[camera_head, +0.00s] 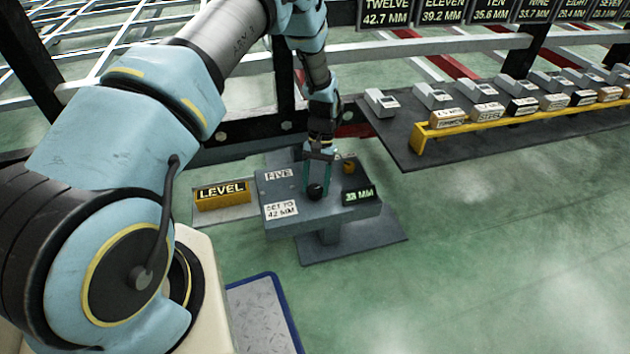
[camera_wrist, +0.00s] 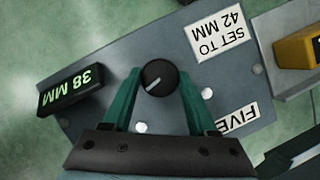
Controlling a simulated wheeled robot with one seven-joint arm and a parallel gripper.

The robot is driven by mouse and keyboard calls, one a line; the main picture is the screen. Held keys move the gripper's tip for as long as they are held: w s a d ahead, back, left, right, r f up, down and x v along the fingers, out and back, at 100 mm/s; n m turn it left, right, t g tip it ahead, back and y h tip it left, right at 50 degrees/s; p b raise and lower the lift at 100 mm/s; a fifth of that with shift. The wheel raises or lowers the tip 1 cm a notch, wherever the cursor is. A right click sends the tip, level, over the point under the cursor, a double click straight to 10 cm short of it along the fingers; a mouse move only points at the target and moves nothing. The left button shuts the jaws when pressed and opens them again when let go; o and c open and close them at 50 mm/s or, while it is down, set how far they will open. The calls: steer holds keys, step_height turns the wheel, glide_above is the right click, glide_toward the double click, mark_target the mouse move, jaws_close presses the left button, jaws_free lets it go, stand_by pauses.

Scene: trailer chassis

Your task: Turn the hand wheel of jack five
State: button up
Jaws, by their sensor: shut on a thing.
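The grey jack marked FIVE (camera_head: 282,190) stands at the middle of the head view. Its small black hand wheel (camera_head: 316,190) also shows in the wrist view (camera_wrist: 158,77), with a pale pointer line. My gripper (camera_head: 318,178) reaches down from above. In the wrist view its two green fingers (camera_wrist: 158,92) are shut on the hand wheel, one at each side. A label on the jack (camera_wrist: 222,35) reads SET TO 42 MM. The jack's display (camera_wrist: 72,90) reads 38 MM in green.
A yellow LEVEL block (camera_head: 222,194) sits left of the jack. A dark shelf (camera_head: 400,145) at the right carries several grey devices and labelled blocks behind a yellow rail. Dark screens (camera_head: 388,12) hang above. Green floor is clear at the lower right.

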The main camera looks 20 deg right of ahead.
steer(key=shift+m+t+y+p, duration=0.3)
steer(key=shift+m+y+p, duration=0.1)
steer(key=shift+m, duration=0.9)
steer(key=o, duration=1.4)
steer(key=p+v, duration=0.1)
steer(key=v, duration=0.9)
steer(key=shift+d+r+p, duration=0.15)
steer(key=shift+r+p, duration=0.25)
